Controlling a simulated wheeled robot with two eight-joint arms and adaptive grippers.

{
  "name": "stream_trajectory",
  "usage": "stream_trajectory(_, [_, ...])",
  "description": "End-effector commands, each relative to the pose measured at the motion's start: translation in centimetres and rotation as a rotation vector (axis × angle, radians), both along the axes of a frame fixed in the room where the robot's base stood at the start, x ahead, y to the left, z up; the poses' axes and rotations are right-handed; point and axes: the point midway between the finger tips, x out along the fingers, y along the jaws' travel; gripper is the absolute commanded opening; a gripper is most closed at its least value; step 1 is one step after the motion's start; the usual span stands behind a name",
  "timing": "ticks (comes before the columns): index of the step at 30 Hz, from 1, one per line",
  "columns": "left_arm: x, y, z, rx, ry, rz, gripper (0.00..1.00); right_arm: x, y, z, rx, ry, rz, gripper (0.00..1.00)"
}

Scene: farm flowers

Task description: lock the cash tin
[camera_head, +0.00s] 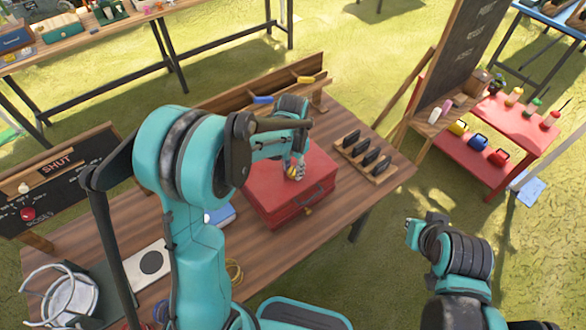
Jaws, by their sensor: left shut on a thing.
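The red cash tin (268,188) sits on the wooden table with its lid down. A dark handle and a small brass-coloured part (308,211) show on its front side. My left gripper (296,174) is over the tin's lid, pointing down. It is shut on a small brass-coloured thing (292,174), mostly hidden by the fingers, so I cannot tell its shape. I cannot tell whether that thing touches the lid. My right arm shows at the lower right, off the table, but its fingers are not visible.
A rack with several dark upright pieces (364,158) stands right of the tin. A wooden trough (262,91) stands behind it. A chalkboard reading SHUT (58,166) and a metal bucket (72,297) are at the left. Bare table (345,118) shows behind the rack.

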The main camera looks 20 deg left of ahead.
Motion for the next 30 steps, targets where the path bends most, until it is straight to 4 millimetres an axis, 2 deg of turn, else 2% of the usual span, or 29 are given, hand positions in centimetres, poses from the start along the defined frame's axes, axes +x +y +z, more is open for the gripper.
stream_trajectory(21, [0.0,0.0,0.0,-0.001,-0.001,0.673,0.05,0.0,0.0,-1.3,0.0,0.0,0.0,0.0])
stream_trajectory(30, [0.0,0.0,0.0,-0.001,-0.001,0.9,0.05,0.0,0.0,-1.5,0.0,0.0,0.0,0.0])
